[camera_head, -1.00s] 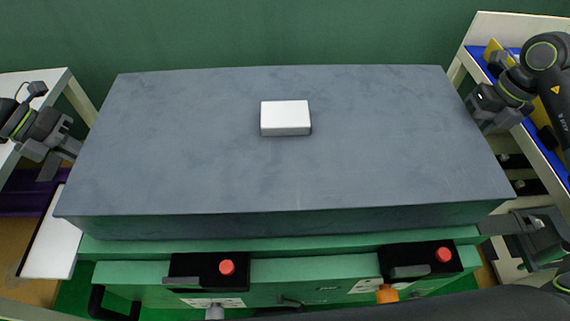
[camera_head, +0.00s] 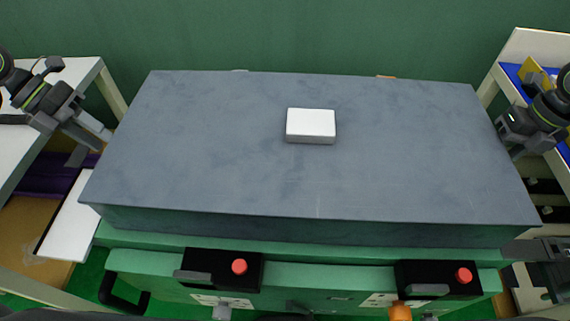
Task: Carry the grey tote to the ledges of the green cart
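The grey tote (camera_head: 230,160), a wide closed slab with a dark front face, fills the middle of the view. A white box (camera_head: 311,121) lies on its top. Green bodywork (camera_head: 330,272) with black boxes and red buttons shows below its near edge; I cannot tell whether this is the green cart, or whether the tote touches it. My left gripper (camera_head: 92,142) is just beside the tote's left side, its fingers apart with nothing visible between them. My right gripper (camera_head: 518,143) is beside the tote's right side; its fingertips are unclear. No ledges are plainly seen.
A white table (camera_head: 70,72) stands at the left, with a lower white panel (camera_head: 68,225) near it. At the right is a pale rack (camera_head: 540,45) with blue shelf lining and a yellow part. A green wall (camera_head: 300,30) closes the back.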

